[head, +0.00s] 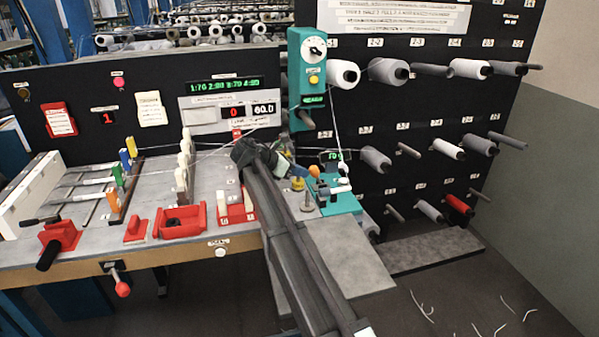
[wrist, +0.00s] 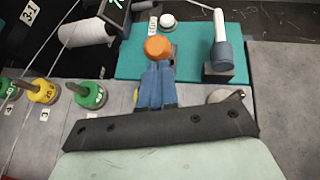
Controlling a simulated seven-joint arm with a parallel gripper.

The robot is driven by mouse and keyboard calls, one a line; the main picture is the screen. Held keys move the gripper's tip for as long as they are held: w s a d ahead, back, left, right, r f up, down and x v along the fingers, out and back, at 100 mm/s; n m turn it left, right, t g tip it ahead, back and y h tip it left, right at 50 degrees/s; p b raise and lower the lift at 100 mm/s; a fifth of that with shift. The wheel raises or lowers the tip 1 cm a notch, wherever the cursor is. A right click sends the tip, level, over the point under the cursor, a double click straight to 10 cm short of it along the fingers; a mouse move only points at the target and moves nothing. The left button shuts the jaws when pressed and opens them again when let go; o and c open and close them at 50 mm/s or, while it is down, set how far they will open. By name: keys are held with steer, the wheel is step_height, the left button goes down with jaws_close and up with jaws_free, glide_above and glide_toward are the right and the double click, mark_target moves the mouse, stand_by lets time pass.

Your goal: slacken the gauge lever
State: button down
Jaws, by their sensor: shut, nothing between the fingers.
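My gripper (head: 300,170) is at the teal base plate (head: 345,204) on the right end of the bench. Its blue fingers (wrist: 156,88) are closed together in the wrist view. An orange knob (wrist: 157,46) shows right at the fingertips; it also shows in the head view (head: 314,171). I cannot tell whether the fingers touch it. To its right on the teal plate stands a lever-like part with a white rod and grey-blue collar (wrist: 221,48). No label shows which of these is the gauge lever. The orange knob's lower part is hidden by my fingers.
Several weights with green and yellow tops (wrist: 88,95) stand left of my gripper. A teal post with a dial (head: 314,50) rises behind. Yarn cones (head: 388,71) sit on the black rack at right. Threads cross the bench (head: 150,195) at left.

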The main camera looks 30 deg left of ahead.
mark_target(312, 168)
steer(key=shift+w+d+r+g+y, duration=0.2)
steer(key=shift+r+g+y, duration=0.1)
steer(key=shift+w+d+r+g+y, duration=0.7)
steer(key=shift+g, duration=0.1)
steer(key=w+d+g+y, duration=0.1)
steer(key=w+d+r+g+y, duration=0.1)
steer(key=shift+w+d+r+m+g+y, duration=0.1)
steer(key=shift+w+d+m+g+y, duration=0.05)
steer(key=shift+m+g+y, duration=0.2)
steer(key=shift+w+d+g+y, duration=0.15)
steer(key=shift+g+y, duration=0.1)
steer(key=shift+g, duration=0.1)
steer(key=shift+w+d, duration=0.85)
steer(key=w+d+v, duration=0.1)
steer(key=v, duration=0.9)
steer(key=shift+w+d+r, duration=0.15)
steer(key=shift+d+r, duration=0.1)
